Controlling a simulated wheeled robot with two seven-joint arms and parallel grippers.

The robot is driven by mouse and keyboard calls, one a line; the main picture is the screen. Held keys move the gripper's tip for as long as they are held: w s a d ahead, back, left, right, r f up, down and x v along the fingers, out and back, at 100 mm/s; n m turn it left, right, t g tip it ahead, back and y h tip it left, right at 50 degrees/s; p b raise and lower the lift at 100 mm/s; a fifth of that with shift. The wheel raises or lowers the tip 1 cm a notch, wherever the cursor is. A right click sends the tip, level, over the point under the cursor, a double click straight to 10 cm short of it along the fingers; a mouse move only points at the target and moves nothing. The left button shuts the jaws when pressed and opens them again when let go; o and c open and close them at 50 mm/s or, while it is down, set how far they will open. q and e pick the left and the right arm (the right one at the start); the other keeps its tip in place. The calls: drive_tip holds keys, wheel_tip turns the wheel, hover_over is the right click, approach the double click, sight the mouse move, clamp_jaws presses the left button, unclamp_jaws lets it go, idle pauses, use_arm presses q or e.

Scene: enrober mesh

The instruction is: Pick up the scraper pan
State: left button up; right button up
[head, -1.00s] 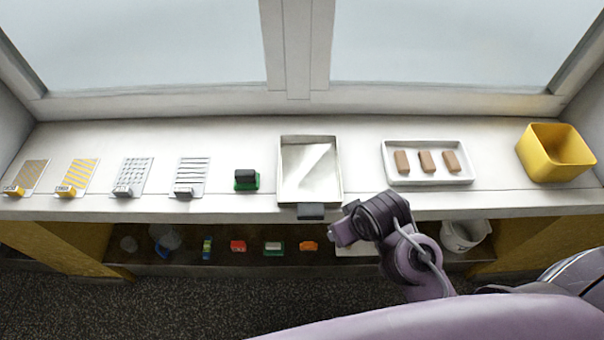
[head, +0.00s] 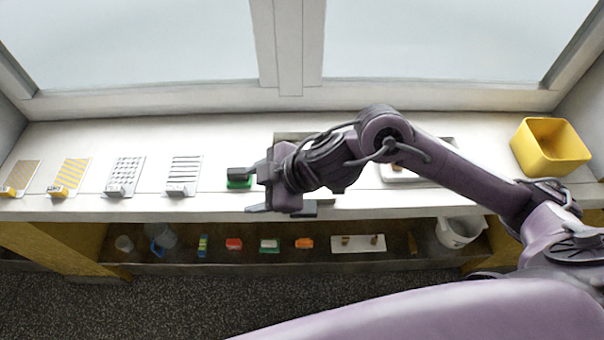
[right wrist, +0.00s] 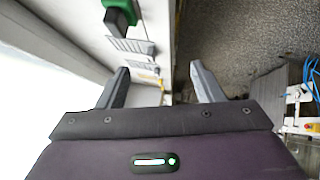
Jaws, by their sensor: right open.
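The pale square pan with a dark front handle, which I take as the scraper pan (head: 296,136), lies on the white counter, mostly hidden behind my right arm. Its back rim and part of its dark handle (head: 312,208) show. My right gripper (head: 252,192) is open and empty, pointing left at the counter's front edge, left of the handle. In the head view one finger overlaps the black-topped green block (head: 240,182); I cannot tell if they touch. In the right wrist view, the open fingers (right wrist: 162,88) have nothing between them, and the green block (right wrist: 118,12) is beyond them. My left gripper is not in view.
Several patterned cards (head: 126,172) lie along the left counter. A white tray (head: 400,179) with brown bars is partly behind my arm. A yellow bin (head: 550,148) stands at the right. The lower shelf (head: 215,265) holds small coloured items and a white bucket (head: 458,234).

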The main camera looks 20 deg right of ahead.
drive_tip(key=s+d+f+m+g+h, duration=0.1)
drive_tip(key=d+g+h, duration=0.1)
drive_tip(key=d, duration=0.4)
drive_tip(key=s+d+f+g+h, duration=0.1)
drive_tip(key=d+g, duration=0.1)
drive_tip(key=d, duration=0.4)
drive_tip(key=shift+h, duration=0.3)
drive_tip(key=p+x, duration=0.1)
drive_tip(key=x, duration=0.6)
drive_tip(key=shift+a+f, duration=0.1)
drive_tip(key=shift+f, duration=0.2)
drive_tip(key=shift+c, duration=0.4)
drive_tip(key=c, duration=1.2)
drive_tip(key=shift+r, duration=0.1)
clamp_jaws()
drive_tip(key=shift+r, duration=0.1)
